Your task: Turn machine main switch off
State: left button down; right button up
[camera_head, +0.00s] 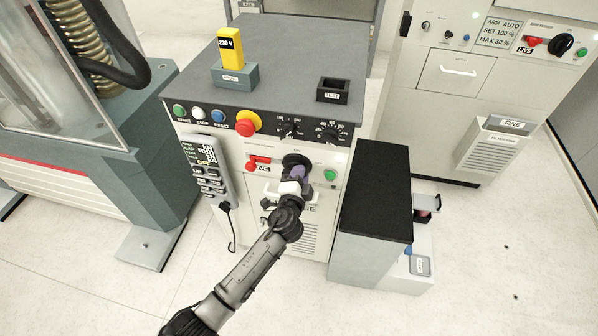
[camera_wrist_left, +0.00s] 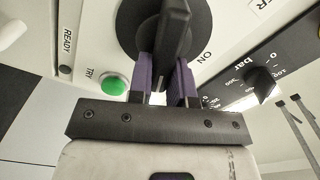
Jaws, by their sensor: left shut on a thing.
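The machine main switch is a black rotary knob (camera_head: 294,160) on the front panel of the grey-topped console. In the left wrist view its black handle (camera_wrist_left: 174,28) stands between the purple fingers, on a round dark dial with the word ON printed beside it. My left gripper (camera_head: 298,174) is shut on this handle, and its fingers show on both sides of it in the wrist view (camera_wrist_left: 167,78). The gripper hides part of the knob in the head view. The dial's other markings are hidden or cut off. My right gripper is not in view.
A red lever marked LIVE (camera_head: 259,162) is left of the switch and a green button (camera_head: 330,175) is right of it. A red emergency knob (camera_head: 247,124) is above. A hand-held pendant (camera_head: 205,166) hangs at left. A black-topped box (camera_head: 376,190) stands close at right.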

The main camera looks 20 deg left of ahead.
pick_arm(q)
jog(key=shift+d+f+m+p, duration=0.1)
jog(key=shift+f+m+p, duration=0.1)
jog(key=shift+m, duration=0.9)
jog(key=shift+f+m+p, duration=0.15)
jog(key=shift+m+p, duration=0.05)
jog(key=shift+m, duration=0.9)
jog(key=c, duration=1)
grip_release()
jog(key=shift+c, duration=0.2)
jog(key=s+d+p, duration=0.1)
jog(key=s+p, duration=0.1)
jog(key=s, duration=1.1)
jog(key=shift+s+d+p, duration=0.25)
jog(key=shift+s+p, duration=0.05)
jog(key=shift+s, duration=0.05)
